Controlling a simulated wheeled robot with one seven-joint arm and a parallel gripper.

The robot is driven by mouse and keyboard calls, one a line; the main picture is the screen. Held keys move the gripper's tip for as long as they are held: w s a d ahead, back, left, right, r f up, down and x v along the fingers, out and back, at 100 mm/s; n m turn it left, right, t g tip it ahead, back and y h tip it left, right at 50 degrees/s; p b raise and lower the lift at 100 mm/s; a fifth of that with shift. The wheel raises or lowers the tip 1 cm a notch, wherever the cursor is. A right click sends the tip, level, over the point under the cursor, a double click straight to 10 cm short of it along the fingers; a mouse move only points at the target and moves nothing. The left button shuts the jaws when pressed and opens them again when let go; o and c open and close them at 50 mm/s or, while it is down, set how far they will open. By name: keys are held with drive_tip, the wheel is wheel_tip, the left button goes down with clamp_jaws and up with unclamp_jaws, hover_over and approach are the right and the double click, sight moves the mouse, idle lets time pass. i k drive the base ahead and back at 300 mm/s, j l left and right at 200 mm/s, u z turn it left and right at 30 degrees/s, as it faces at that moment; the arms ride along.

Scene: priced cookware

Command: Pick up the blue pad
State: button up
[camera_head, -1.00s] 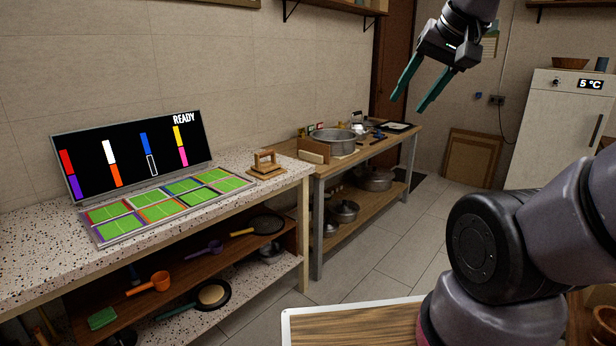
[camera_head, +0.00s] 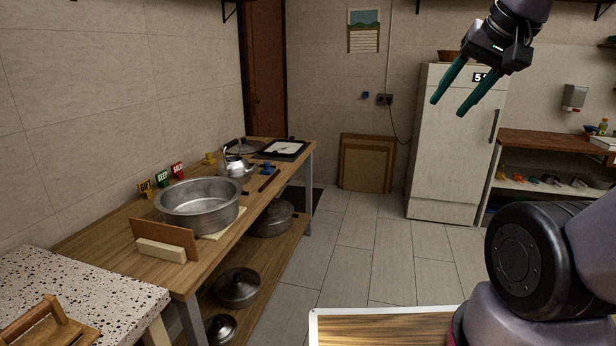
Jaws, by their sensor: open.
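No thing that I can clearly tell as a blue pad shows now. A small blue object (camera_head: 268,168) lies on the wooden table (camera_head: 95,232), near the kettle; it is too small to tell what it is. My gripper (camera_head: 449,106) is raised at the upper right, in front of the fridge in the picture. Its two green fingers are apart, with nothing between them. It is far from the wooden table and touches nothing.
A large metal pot (camera_head: 200,212), a kettle (camera_head: 236,165) and small signs (camera_head: 162,178) stand on the wooden table. A speckled counter (camera_head: 95,285) fills the lower left. A fridge (camera_head: 445,150) stands at the back. The tiled floor (camera_head: 345,250) between is clear.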

sight(267, 171)
drive_tip(key=i+j+z, duration=0.1)
drive_tip(key=i+z, duration=0.35)
drive_tip(key=i, duration=1.35)
drive_tip(key=i+u, duration=0.4)
drive_tip(key=i+l+u, duration=0.1)
drive_tip(key=i+u, duration=0.25)
drive_tip(key=i+l+u, duration=0.2)
drive_tip(key=i+u, duration=0.2)
drive_tip(key=i+l+u, duration=0.1)
drive_tip(key=i+u, duration=0.25)
drive_tip(key=i+l+u, duration=0.15)
drive_tip(key=u, duration=0.15)
